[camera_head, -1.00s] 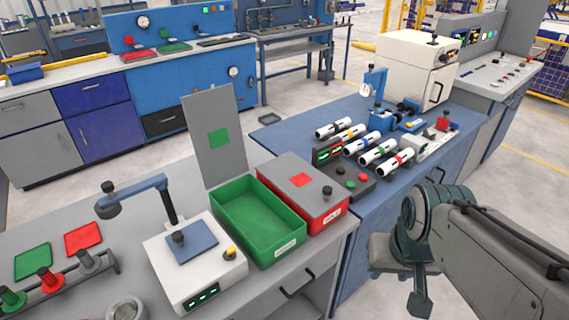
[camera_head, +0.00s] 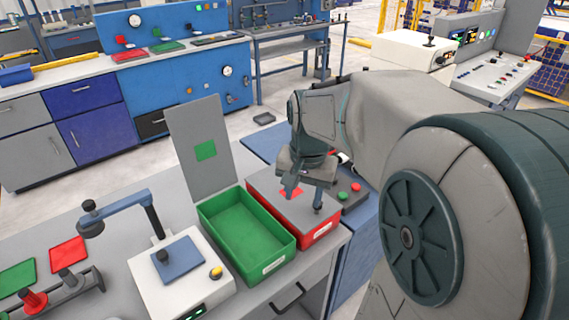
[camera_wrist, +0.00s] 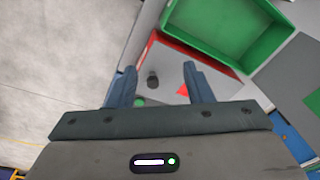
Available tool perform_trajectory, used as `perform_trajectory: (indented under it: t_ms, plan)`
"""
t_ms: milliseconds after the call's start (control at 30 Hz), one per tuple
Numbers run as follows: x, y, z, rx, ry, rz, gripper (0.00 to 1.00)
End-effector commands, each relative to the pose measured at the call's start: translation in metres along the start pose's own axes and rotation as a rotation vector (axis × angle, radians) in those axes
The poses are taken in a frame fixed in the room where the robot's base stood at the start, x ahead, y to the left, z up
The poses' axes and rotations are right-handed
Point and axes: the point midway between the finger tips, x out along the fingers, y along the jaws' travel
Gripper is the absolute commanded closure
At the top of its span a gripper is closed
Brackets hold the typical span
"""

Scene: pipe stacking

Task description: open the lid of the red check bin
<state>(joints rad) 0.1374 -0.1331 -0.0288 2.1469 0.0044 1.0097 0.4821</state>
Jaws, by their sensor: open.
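The red check bin (camera_head: 321,236) stands right of the green bin, its grey lid (camera_head: 266,194) shut flat on top. The lid has a red square and a dark knob near its right front corner. My gripper (camera_head: 304,199) is open and empty over the lid, partly covering it and the red square. In the wrist view the two fingers (camera_wrist: 160,76) are spread, with the dark knob (camera_wrist: 153,79) between them in the picture. I cannot tell how high the fingertips are above the knob, and no grip on it shows.
The green bin (camera_head: 272,268) is open, its grey lid (camera_head: 190,150) standing upright. A white device with a blue plate (camera_head: 180,258) and an arm-like stand are to the left. Red and green buttons (camera_head: 350,192) sit just right of the red bin. My arm hides much of the right bench.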

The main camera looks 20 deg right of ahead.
Motion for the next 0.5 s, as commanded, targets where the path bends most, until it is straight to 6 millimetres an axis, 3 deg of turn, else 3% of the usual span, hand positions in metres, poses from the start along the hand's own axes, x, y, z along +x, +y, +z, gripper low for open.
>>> perform_trajectory:
  t_ms: [33, 200, 333, 500]
  plan:
    - [-0.003, 0.0, -0.021, 0.088, -0.019, 0.014, 0.54]
    - [0.001, 0.006, -0.075, 0.359, -0.058, 0.054, 0.54]
    - [0.006, 0.013, -0.1, 0.494, -0.074, 0.076, 0.54]
    - [0.012, 0.017, -0.113, 0.569, -0.082, 0.089, 0.54]
